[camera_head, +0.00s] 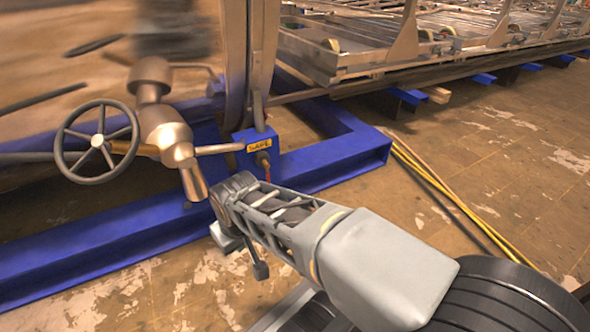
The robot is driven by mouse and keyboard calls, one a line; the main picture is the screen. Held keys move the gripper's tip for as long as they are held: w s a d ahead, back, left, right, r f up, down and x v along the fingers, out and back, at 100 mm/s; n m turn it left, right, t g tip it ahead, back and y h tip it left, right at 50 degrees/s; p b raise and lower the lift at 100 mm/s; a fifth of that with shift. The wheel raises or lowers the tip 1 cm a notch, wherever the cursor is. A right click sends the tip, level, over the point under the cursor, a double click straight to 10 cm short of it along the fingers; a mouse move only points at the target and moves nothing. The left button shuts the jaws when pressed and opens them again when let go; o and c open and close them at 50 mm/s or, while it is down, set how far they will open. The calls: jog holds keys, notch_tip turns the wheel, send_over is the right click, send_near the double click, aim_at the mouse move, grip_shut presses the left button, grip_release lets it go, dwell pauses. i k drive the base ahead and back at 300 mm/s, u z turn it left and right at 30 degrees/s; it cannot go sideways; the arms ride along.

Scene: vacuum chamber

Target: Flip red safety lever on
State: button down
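The red safety lever (267,175) shows as a thin red piece hanging below a round fitting on the front of a small blue box (243,160). The box carries a yellow label (260,145) that seems to read "SAFE". My arm reaches in from the lower right, and its far end lies just below and left of the lever in the picture. The lever's lower end is close to my arm's outline or hidden by it. My gripper (234,192) is seen from behind; its fingertips cannot be made out. I see no clear contact with the lever.
A handwheel (97,141) and a bronze valve body (165,130) stand left of the box. A blue floor frame (330,165) runs beneath. Yellow rods (440,185) lie on the floor at right. Metal racks (370,55) fill the back. Floor at right is mostly open.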

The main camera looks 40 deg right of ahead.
aim_at(268, 181)
jog(key=z, duration=0.65)
jog(key=i, duration=0.85)
jog(key=z, duration=0.05)
